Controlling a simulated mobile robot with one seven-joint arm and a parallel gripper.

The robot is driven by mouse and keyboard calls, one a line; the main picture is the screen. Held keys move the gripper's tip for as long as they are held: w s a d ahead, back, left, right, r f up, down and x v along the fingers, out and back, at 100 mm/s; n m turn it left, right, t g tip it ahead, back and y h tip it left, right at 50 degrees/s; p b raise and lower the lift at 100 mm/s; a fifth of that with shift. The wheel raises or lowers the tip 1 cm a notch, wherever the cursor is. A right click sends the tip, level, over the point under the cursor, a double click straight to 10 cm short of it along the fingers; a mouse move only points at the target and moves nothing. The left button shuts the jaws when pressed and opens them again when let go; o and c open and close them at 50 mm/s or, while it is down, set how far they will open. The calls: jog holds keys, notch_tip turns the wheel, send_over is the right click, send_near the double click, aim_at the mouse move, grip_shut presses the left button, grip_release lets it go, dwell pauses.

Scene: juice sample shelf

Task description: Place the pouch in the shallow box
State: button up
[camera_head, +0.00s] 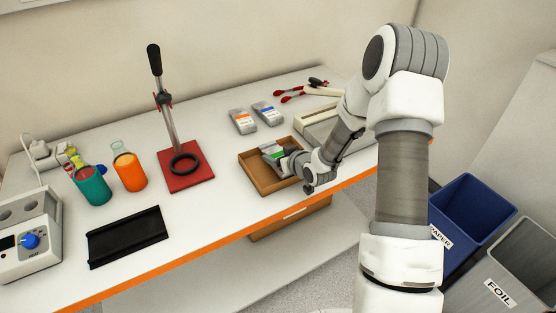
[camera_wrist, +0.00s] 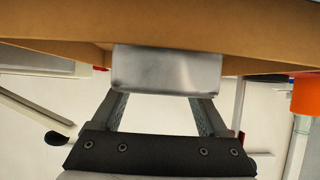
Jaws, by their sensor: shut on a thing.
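A silver pouch with a green label (camera_head: 272,150) is held by my gripper (camera_head: 286,160). The jaws are shut on it, and its plain silver end also shows between the fingers in the wrist view (camera_wrist: 167,70). The shallow box (camera_head: 262,186) is brown and open-topped and stands near the front edge of the bench. The pouch is over the right rear part of the box in the head view. Whether it touches the box floor cannot be told. The box wall spans the top of the wrist view (camera_wrist: 40,30). My wrist hides the box's right side.
Two more pouches, orange-marked (camera_head: 243,121) and blue-marked (camera_head: 268,113), lie behind the box. A red-based stand (camera_head: 188,181) is left of it, with flasks (camera_head: 130,172) beyond. A pale tray (camera_head: 318,124) is at right. Bins (camera_head: 470,207) stand on the floor.

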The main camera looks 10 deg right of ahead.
jog(key=shift+f, duration=1.1)
jog(key=shift+f, duration=0.15)
jog(key=o, duration=1.5)
jog(key=shift+r, duration=0.2)
jog(key=v, duration=1.2)
